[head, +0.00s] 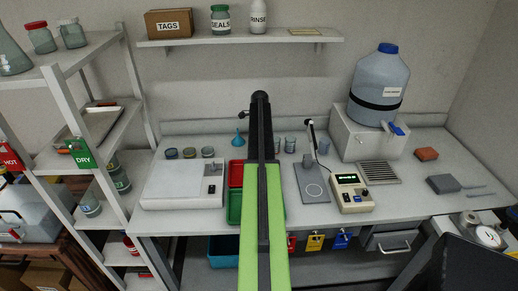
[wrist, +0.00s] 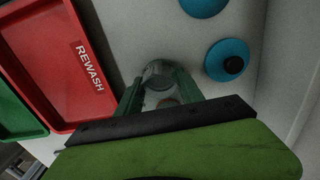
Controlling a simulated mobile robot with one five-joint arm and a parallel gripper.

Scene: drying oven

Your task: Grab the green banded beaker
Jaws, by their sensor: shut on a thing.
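In the wrist view my gripper (wrist: 160,84) has its two green fingers closed around a clear glass beaker (wrist: 158,69). The beaker's rim shows beyond the fingertips. Its sides are partly covered by the fingers, so I cannot tell whether it carries a green band. Something brownish shows low between the fingers. In the head view my green and black arm reaches over the bench toward the wall, and the gripper and held beaker are hidden behind it. Other small beakers (head: 290,145) stand just right of the arm.
A red REWASH tray (wrist: 69,62) and a green tray (wrist: 14,112) lie left of the gripper. Blue round objects (wrist: 226,61) are close on the right. In the head view, a stirrer plate (head: 312,184), a meter (head: 351,193) and a blue funnel (head: 238,139) stand on the bench.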

